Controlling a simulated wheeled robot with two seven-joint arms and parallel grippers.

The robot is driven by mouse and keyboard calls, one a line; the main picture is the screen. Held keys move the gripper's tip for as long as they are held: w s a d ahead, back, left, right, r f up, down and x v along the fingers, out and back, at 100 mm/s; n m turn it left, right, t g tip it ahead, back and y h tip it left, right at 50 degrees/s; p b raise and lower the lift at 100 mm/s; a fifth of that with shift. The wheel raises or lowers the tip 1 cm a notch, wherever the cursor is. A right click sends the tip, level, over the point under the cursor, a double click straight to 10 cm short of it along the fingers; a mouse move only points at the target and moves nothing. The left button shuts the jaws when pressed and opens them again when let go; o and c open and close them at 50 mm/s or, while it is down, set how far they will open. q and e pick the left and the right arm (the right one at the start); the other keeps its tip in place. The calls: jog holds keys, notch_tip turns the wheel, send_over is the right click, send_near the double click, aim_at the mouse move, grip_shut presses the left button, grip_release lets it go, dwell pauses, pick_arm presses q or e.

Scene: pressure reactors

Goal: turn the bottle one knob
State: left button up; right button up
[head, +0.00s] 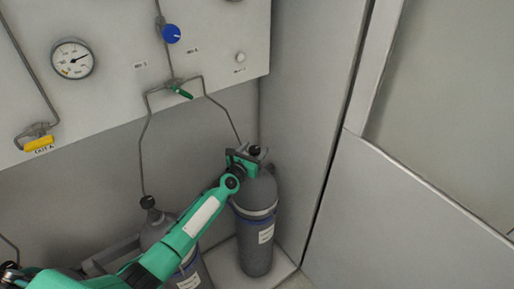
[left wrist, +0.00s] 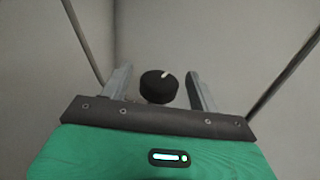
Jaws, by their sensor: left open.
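Two grey gas bottles stand against the wall in the head view, the right one (head: 257,235) and the left one (head: 155,236). Their labels are too small to read, so I cannot tell which is bottle one. My left gripper (head: 247,153) is at the top of the right bottle, by its black knob (head: 256,150). In the left wrist view, the round black knob (left wrist: 157,88) with a white mark sits between the open fingers of the gripper (left wrist: 160,76), with gaps on both sides. The left bottle's black knob (head: 148,202) is clear of my arm. My right gripper is out of view.
A pale panel (head: 115,110) above carries a gauge (head: 72,59), a blue knob (head: 171,33), a green valve handle (head: 181,91) and a yellow one (head: 39,144). Thin pipes run down to the bottles. A grey side wall (head: 305,110) stands close right of the right bottle.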

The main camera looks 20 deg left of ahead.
pick_arm(q)
jog(key=shift+w+d, duration=0.15)
jog(key=shift+w, duration=1)
